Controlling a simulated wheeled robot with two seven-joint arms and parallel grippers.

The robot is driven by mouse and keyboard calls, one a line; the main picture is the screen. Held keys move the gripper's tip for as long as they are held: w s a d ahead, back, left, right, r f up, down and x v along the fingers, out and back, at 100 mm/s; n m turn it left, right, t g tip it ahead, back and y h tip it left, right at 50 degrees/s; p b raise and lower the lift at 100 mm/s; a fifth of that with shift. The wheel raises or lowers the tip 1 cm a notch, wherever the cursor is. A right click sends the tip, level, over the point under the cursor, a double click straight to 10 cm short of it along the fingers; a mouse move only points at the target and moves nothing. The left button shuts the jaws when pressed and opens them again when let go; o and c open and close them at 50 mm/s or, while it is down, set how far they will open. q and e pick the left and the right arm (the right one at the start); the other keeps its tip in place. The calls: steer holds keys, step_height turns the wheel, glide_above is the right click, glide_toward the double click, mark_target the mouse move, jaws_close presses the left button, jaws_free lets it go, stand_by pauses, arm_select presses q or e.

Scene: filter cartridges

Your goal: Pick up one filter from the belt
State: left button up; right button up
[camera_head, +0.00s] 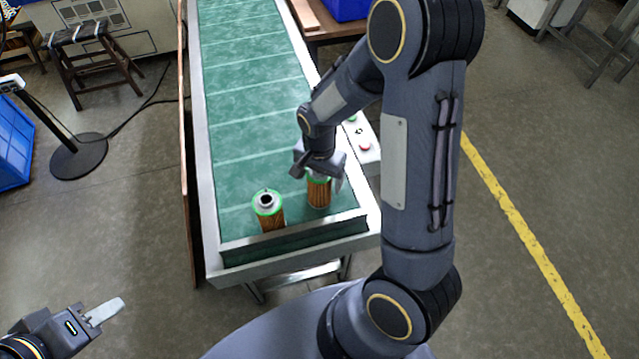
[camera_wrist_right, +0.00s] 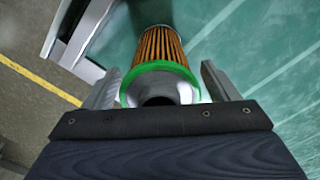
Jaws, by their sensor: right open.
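Two filters with pleated orange-brown bodies and green rims stand upright near the front end of the green belt (camera_head: 255,90). The left filter (camera_head: 268,208) stands free. The right filter (camera_head: 319,190) is under my right gripper (camera_head: 318,180), which partly hides its top. In the right wrist view, this filter (camera_wrist_right: 160,57) shows its green ring and metal neck between the two open fingers of my right gripper (camera_wrist_right: 160,88), one on each side. Contact cannot be told. My left gripper (camera_head: 105,312) is at the lower left, away from the belt; its finger opening is unclear.
A raised end plate (camera_head: 295,238) closes the front of the belt. A control panel with buttons (camera_head: 362,140) sits on the belt's right side. A blue crate (camera_head: 12,145) and a stool (camera_head: 88,55) are at left. The belt behind the filters is clear.

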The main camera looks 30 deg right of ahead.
steer(key=shift+c, duration=0.4)
steer(key=c, duration=1)
steer(key=shift+o, duration=0.2)
